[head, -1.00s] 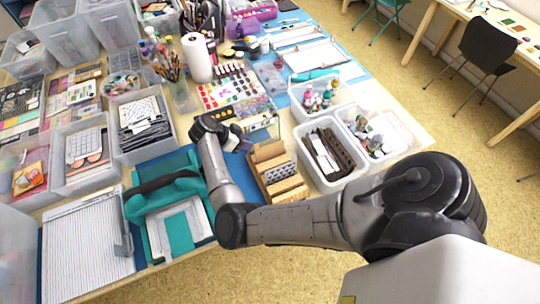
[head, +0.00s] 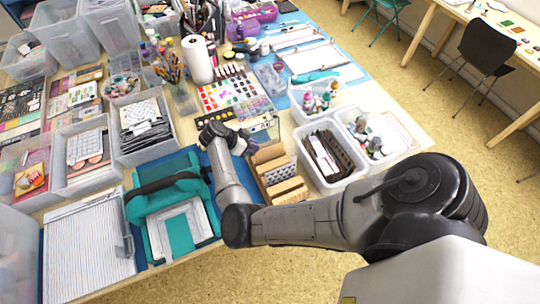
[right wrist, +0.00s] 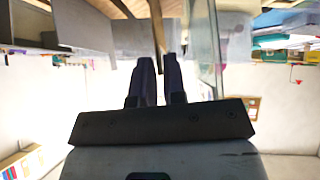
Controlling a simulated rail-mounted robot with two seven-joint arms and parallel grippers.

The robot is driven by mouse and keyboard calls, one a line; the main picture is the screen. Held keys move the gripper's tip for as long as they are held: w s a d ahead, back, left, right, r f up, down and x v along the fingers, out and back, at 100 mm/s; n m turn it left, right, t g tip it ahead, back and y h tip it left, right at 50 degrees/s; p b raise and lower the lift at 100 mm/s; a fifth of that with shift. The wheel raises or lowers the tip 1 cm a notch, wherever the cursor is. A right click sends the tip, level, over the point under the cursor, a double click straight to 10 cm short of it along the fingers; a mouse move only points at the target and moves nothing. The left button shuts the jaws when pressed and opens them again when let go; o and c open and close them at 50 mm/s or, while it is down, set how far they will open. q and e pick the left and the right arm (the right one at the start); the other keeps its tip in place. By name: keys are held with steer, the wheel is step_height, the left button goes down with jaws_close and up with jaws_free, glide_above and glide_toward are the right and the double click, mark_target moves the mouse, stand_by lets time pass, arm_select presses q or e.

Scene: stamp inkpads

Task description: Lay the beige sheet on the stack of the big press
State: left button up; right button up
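The big press (head: 165,190) is teal with a dark handle and stands at the table's front left in the head view. My right gripper (head: 238,143) is over the table, right of the press and by the back of a wooden rack (head: 278,172). In the right wrist view its two dark fingers (right wrist: 159,75) stand slightly apart. A thin brownish edge (right wrist: 158,28) lies in line with the gap; I cannot tell whether it is the beige sheet. I cannot pick out the beige sheet for sure. My left gripper is out of view.
Clear bins (head: 325,158) stand right of the rack. A tray of cards (head: 143,125) is behind the press, and a ridged white board (head: 85,250) is left of it. A paper towel roll (head: 197,60) and a colour palette sheet (head: 230,92) are farther back.

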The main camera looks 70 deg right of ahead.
jaws_close()
steer(key=shift+r, duration=0.1)
step_height(320, 180, up, 7)
steer(key=p, duration=0.7)
steer(key=shift+w+d, duration=0.4)
steer(key=shift+w, duration=0.05)
steer(key=shift+r, duration=0.15)
